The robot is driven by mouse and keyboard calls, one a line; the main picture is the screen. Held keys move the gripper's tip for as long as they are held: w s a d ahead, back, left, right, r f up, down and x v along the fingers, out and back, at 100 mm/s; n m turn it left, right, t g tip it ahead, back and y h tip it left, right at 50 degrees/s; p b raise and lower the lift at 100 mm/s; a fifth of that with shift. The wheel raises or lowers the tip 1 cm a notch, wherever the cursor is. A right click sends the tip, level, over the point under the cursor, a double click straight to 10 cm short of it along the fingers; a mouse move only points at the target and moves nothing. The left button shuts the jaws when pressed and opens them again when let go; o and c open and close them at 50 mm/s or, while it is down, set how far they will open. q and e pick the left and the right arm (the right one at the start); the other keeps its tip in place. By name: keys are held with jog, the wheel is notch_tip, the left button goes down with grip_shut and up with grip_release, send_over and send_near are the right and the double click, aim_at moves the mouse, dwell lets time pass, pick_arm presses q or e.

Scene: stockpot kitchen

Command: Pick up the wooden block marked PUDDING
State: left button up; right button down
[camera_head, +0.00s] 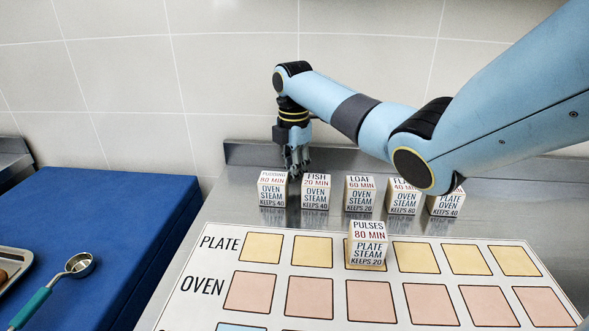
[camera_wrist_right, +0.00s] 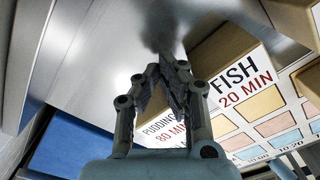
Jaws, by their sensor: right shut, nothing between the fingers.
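The wooden block marked PUDDING (camera_head: 272,190) stands at the left end of the back row of blocks on the steel counter. Its label reads 80 MIN, OVEN, STEAM, KEEPS 40. My right gripper (camera_head: 296,173) points down behind and just right of this block, by the gap to the FISH block (camera_head: 315,192). Its fingers are shut and empty. In the right wrist view the fingers (camera_wrist_right: 168,72) meet in front of the PUDDING block (camera_wrist_right: 158,132), hiding part of it. Whether they touch the block is unclear. My left gripper is out of view.
LOAF (camera_head: 359,194) and two more blocks continue the row rightward. The PULSES block (camera_head: 367,244) stands on the marked sheet (camera_head: 212,275) in front. A blue surface (camera_head: 110,220) with a scoop (camera_head: 78,265) lies left. A tiled wall rises behind.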

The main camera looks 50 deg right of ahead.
aim_at(262, 181)
jog(key=a+p, duration=0.1)
jog(key=a, duration=0.2)
jog(key=a+p, duration=0.2)
jog(key=a, duration=0.1)
jog(key=w+a+p, duration=0.1)
jog(key=a+p, duration=0.1)
jog(key=a, duration=0.1)
jog(key=shift+r, duration=0.4)
jog(key=a+p, duration=0.1)
jog(key=a, duration=0.2)
jog(key=a+p, duration=0.1)
jog(key=a, duration=0.3)
jog(key=w+a+p, duration=0.1)
jog(key=a, duration=0.2)
jog(key=shift+w+a+f+p, duration=0.1)
jog(key=shift+a+f+p, duration=0.15)
jog(key=shift+a+p, duration=0.15)
jog(key=shift+a+f, duration=0.15)
jog(key=shift+a, duration=0.3)
